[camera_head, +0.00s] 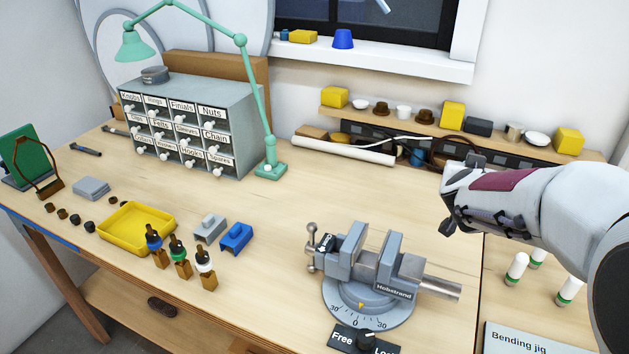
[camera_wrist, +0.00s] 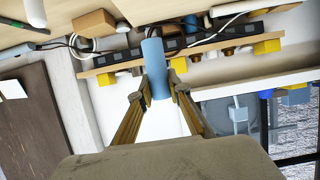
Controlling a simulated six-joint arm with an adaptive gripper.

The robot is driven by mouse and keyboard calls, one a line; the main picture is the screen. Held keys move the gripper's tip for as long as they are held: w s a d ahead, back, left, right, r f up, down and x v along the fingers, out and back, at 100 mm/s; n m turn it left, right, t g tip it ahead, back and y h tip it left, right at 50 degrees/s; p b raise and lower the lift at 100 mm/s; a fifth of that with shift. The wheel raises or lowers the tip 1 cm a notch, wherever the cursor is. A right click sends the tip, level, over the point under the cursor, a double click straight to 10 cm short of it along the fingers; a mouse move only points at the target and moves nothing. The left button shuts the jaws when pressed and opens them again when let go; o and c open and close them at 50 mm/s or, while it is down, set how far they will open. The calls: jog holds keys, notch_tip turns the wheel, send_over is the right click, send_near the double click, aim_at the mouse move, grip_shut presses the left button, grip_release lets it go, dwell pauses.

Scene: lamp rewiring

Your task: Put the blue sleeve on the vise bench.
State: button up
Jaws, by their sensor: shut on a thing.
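In the wrist view, my gripper (camera_wrist: 158,88) is shut on a light blue, tube-like sleeve (camera_wrist: 154,66). The sleeve sticks out past both fingertips. In the head view, my gripper (camera_head: 455,205) is at the right, above the bench and right of and behind the vise. The sleeve is hidden there. The vise bench (camera_head: 320,205) is a light wood top. The grey vise (camera_head: 365,265) stands on a round scaled base near its front, with a gap between its jaws.
A yellow tray (camera_head: 135,228), a grey block (camera_head: 209,229) and a blue block (camera_head: 236,237) lie left of the vise. A drawer cabinet (camera_head: 195,125) and a green lamp (camera_head: 270,168) stand behind. A shelf (camera_head: 430,125) runs along the wall. Bench wood between lamp and vise is clear.

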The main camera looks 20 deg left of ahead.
jog(key=s+a+n+y, duration=0.2)
jog(key=s+a, duration=0.2)
jog(key=a, duration=0.7)
jog(key=s+a+n+y, duration=0.2)
jog(key=s+a, duration=0.3)
jog(key=a, duration=0.5)
jog(key=n+g+y, duration=0.3)
jog(key=n+y, duration=0.1)
send_over(268, 262)
jog(key=f, duration=0.1)
jog(key=shift+m, duration=0.3)
jog(key=shift+f, duration=2)
notch_tip(268, 262, down, 6)
jog(key=shift+f, duration=0.15)
jog(key=shift+f, duration=1.85)
jog(key=shift+f, duration=0.15)
